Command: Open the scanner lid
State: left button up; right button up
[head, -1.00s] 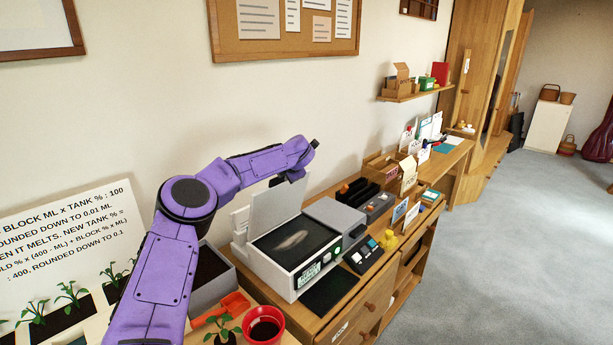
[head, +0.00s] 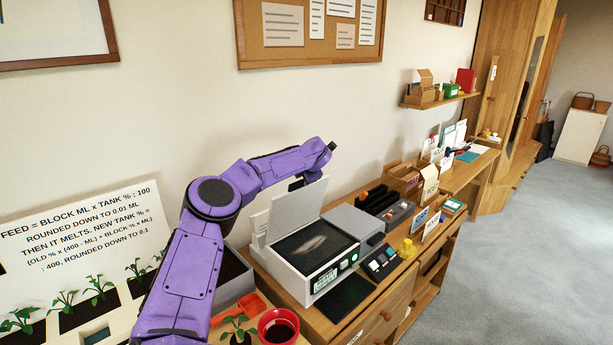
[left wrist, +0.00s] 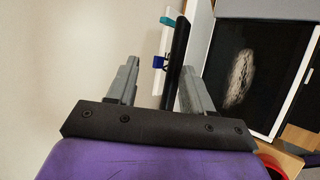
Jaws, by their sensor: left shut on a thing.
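The scanner (head: 297,283) is a white box on the wooden desk, with a dark glass bed (head: 305,246) that has a pale smear on it. Its grey lid (head: 295,212) stands raised, nearly upright, at the back of the bed. My left gripper (head: 298,184) is at the lid's upper edge and is shut on it. In the left wrist view the lid (left wrist: 178,58) shows nearly edge-on between the fingers of the gripper (left wrist: 158,72), and the exposed glass (left wrist: 245,75) lies to the right. The exact finger contact is hard to see. My right gripper is out of view.
A grey box-like unit (head: 354,222) and a small keypad device (head: 381,262) stand right of the scanner. A black mat (head: 343,298) lies in front. A red pot (head: 278,328) and seedlings are at the near left. The wall is close behind the lid.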

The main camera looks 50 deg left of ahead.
pick_arm(q)
jog(key=shift+s+a+f, duration=0.1)
jog(key=shift+s+a, duration=0.1)
jog(key=shift+a, duration=0.05)
jog(key=shift+d, duration=0.1)
jog(key=b+v, duration=0.4)
jog(key=v, duration=0.6)
jog(key=shift+d+r, duration=0.2)
jog(key=shift+d, duration=0.1)
jog(key=shift+w+d, duration=0.1)
jog(key=shift+w, duration=0.1)
